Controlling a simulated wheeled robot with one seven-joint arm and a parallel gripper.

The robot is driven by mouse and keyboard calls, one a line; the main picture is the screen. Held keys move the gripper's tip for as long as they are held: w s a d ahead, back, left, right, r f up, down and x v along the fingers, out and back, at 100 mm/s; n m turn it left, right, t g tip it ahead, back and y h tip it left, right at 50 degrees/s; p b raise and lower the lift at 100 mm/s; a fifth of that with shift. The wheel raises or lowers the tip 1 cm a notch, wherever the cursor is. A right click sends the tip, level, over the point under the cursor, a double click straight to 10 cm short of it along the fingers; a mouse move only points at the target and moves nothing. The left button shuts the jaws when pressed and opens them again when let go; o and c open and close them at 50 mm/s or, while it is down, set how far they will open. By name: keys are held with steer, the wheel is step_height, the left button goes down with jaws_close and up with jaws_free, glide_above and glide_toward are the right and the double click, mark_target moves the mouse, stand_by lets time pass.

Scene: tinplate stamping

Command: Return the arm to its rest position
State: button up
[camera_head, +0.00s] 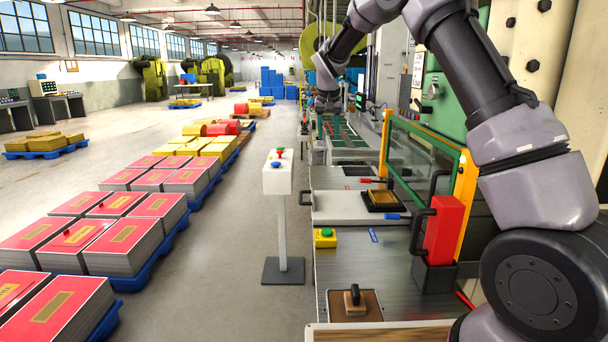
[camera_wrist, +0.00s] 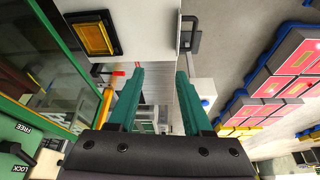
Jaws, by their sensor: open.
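My arm rises from the lower right of the head view, bends over at the top and comes down over the far part of the work surface. My gripper (camera_head: 327,104) is small there, and its fingers are hard to make out. In the wrist view my gripper (camera_wrist: 160,72) shows two green fingers spread apart with nothing between them. Its fingers stand near a white plate that carries a black and yellow framed block (camera_wrist: 92,35). The same block (camera_head: 383,199) shows in the head view on the bench, nearer than the gripper.
The metal bench (camera_head: 360,265) holds a yellow button box (camera_head: 325,238) and a wooden-handled tool (camera_head: 354,298). A green and yellow guard frame (camera_head: 425,160) and red box (camera_head: 443,230) stand close to my arm.

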steer(key=s+d+r+m+t+y, duration=0.1)
steer(key=s+d+r, duration=0.65)
steer(key=s, duration=0.25)
steer(key=s+d+r+m+y, duration=0.1)
steer(key=s+d+r, duration=0.5)
steer(key=s+r, duration=0.3)
steer(key=s+d+f+t, duration=0.1)
steer(key=s+f, duration=0.1)
steer(key=s, duration=1)
steer(key=s+d+f+t, duration=0.1)
steer(key=s+d, duration=0.1)
steer(key=s, duration=1)
steer(key=shift+d+f+m+y, duration=0.3)
steer(key=shift+f, duration=0.05)
steer(key=shift+w, duration=0.1)
